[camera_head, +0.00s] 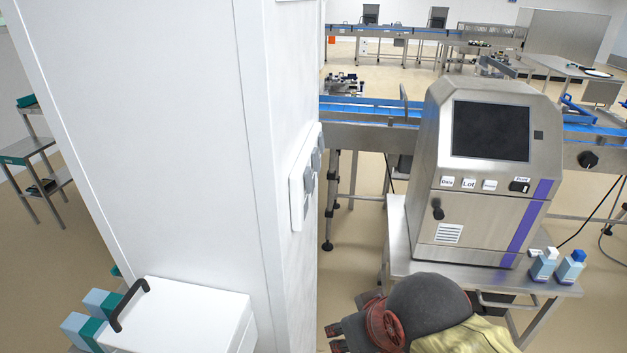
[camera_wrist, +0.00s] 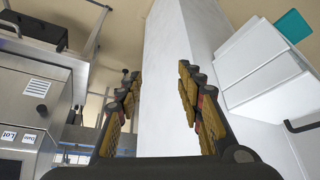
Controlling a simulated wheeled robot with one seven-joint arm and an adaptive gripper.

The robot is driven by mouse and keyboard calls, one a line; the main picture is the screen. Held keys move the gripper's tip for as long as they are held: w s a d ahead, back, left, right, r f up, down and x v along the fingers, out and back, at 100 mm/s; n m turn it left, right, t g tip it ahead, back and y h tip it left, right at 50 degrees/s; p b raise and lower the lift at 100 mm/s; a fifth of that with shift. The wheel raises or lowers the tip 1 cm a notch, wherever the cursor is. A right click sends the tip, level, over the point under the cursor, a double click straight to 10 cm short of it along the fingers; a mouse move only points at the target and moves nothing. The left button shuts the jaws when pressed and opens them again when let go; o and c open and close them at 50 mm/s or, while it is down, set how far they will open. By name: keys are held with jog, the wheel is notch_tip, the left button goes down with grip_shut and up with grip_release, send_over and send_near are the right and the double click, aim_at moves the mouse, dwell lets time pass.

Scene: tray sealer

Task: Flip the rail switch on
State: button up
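A white plate with grey fittings (camera_head: 303,180) is on the side of the white pillar, seen nearly edge-on, so their setting cannot be read. A round black knob (camera_head: 588,160) is on the side of the blue-belted conveyor at the right. I cannot tell which of these is the rail switch. My gripper (camera_head: 340,335) is low in the head view, below and right of the plate and apart from it. In the wrist view my gripper (camera_wrist: 160,78) has its padded fingers spread, with nothing between them; the pillar stands beyond.
The white pillar (camera_head: 180,130) fills the left middle. A white box with a black handle (camera_head: 185,310) stands at its foot. A steel machine with a dark screen (camera_head: 480,190) stands on a steel table at the right, with two small bottles (camera_head: 545,264) beside it.

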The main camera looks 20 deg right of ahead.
jog(key=shift+d+r+p, duration=0.15)
jog(key=shift+r+p, duration=0.15)
jog(key=shift+r, duration=0.05)
jog(key=shift+c, duration=0.5)
jog(key=d+r+m+p, duration=0.1)
jog(key=r+p, duration=0.1)
jog(key=p, duration=0.2)
jog(key=d+r+m+g+p, duration=0.1)
jog(key=d+r+p, duration=0.1)
jog(key=r+p, duration=0.1)
jog(key=w+d+r+p, duration=0.1)
jog(key=d+r+p, duration=0.1)
jog(key=r+p, duration=0.1)
jog(key=shift+d+m+g+h+p, duration=0.2)
jog(key=shift+m+g+h+p, duration=0.15)
jog(key=shift+p, duration=0.45)
grip_shut()
jog(key=w+d+r+m+y+p, duration=0.3)
jog(key=w+r+m+p, duration=0.3)
jog(key=r+m+p, duration=0.3)
jog(key=w+d+r+m+y+p, duration=0.3)
jog(key=w+r+m+p, duration=0.3)
jog(key=r+m+p, duration=0.3)
jog(key=m+y+p, duration=0.1)
jog(key=m+p, duration=0.2)
jog(key=p, duration=0.1)
jog(key=shift+w+r, duration=0.15)
jog(key=shift+r, duration=0.2)
